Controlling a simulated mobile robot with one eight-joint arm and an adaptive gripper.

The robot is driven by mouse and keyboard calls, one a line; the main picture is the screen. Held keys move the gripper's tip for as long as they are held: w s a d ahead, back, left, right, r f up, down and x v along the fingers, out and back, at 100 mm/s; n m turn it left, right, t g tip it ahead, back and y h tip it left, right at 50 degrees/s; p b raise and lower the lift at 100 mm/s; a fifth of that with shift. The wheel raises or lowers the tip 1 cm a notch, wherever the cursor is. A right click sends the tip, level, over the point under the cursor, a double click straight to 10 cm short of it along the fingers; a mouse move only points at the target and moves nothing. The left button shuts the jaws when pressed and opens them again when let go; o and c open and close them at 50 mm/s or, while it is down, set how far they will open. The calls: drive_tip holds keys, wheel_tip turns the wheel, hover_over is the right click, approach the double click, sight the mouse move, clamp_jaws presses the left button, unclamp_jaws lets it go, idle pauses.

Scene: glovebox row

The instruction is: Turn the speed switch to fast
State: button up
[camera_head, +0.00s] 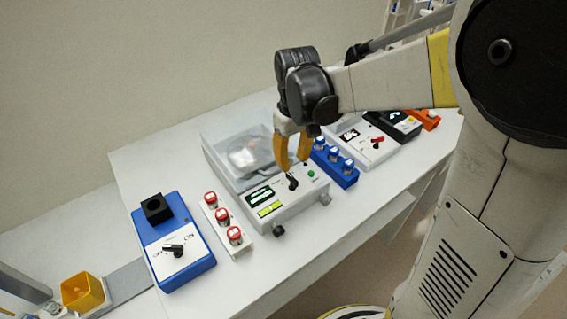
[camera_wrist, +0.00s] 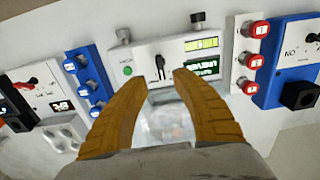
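A black rotary switch (camera_head: 292,182) sits on the front panel of a white instrument (camera_head: 300,200) with a clear-lidded chamber. The labels around it are too small to read, so I cannot confirm that it is the speed switch or which setting it points to. In the wrist view the black switch (camera_wrist: 160,68) stands upright in the picture, between and just beyond my fingertips. My gripper (camera_head: 293,165) has yellow-orange fingers pointing down over the panel. In the wrist view my gripper (camera_wrist: 160,77) is open and empty. I cannot tell whether a fingertip touches the switch.
A green button (camera_head: 311,173) and a display (camera_head: 260,195) flank the switch. Racks of red-capped vials (camera_head: 222,215) and blue-capped vials (camera_head: 334,157) stand on either side. A blue box with a black switch (camera_head: 174,249) is at left; a white device with a red switch (camera_head: 377,142) is at right.

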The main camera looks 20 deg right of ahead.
sight(292, 178)
wheel_tip(292, 178, down, 7)
drive_tip(key=shift+f+b, duration=0.1)
drive_tip(key=shift+b, duration=0.9)
clamp_jaws()
